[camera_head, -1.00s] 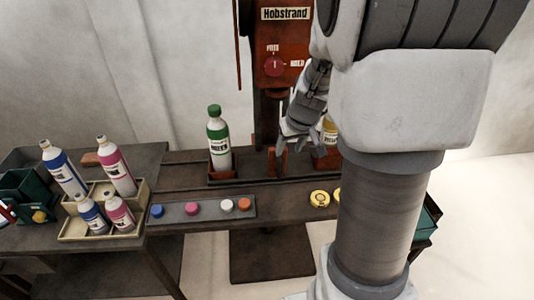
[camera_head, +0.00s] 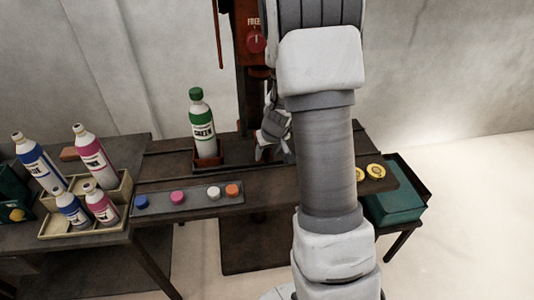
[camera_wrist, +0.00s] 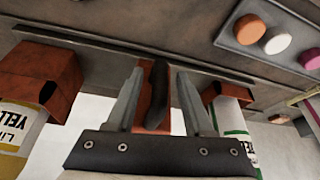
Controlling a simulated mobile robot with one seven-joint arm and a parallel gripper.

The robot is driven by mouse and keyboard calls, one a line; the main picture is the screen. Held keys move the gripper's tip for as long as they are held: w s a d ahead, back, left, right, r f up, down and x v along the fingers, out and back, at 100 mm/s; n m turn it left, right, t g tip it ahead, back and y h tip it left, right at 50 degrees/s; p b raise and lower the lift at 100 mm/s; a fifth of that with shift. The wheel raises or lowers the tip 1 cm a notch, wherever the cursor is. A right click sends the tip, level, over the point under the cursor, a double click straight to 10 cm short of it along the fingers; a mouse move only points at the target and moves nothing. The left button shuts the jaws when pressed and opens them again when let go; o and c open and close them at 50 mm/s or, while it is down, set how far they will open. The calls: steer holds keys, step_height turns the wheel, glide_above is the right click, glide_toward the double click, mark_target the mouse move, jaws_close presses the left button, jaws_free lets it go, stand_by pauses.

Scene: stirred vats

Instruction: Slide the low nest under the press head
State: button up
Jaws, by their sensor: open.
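A red-brown nest (camera_head: 208,160) on the bench rail holds an upright green-labelled bottle (camera_head: 203,118) with a green cap. The wrist view shows this nest (camera_wrist: 226,91) at right. It also shows another red-brown nest (camera_wrist: 45,72) at left, holding a yellow-labelled bottle (camera_wrist: 18,128). I cannot tell for sure which is the low nest. In the head view my gripper (camera_head: 265,150) is low by the rail, partly hidden. The press head (camera_head: 258,72) is mostly hidden by my arm.
The red press column carries a knob (camera_head: 256,42) marked FREE. A strip with several coloured caps (camera_head: 187,200) lies along the bench front. Bottles in a cream tray (camera_head: 80,225) stand at left. Yellow discs (camera_head: 376,171) and a teal bin (camera_head: 395,203) are at right.

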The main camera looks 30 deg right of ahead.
jaws_close()
stand_by(1.4)
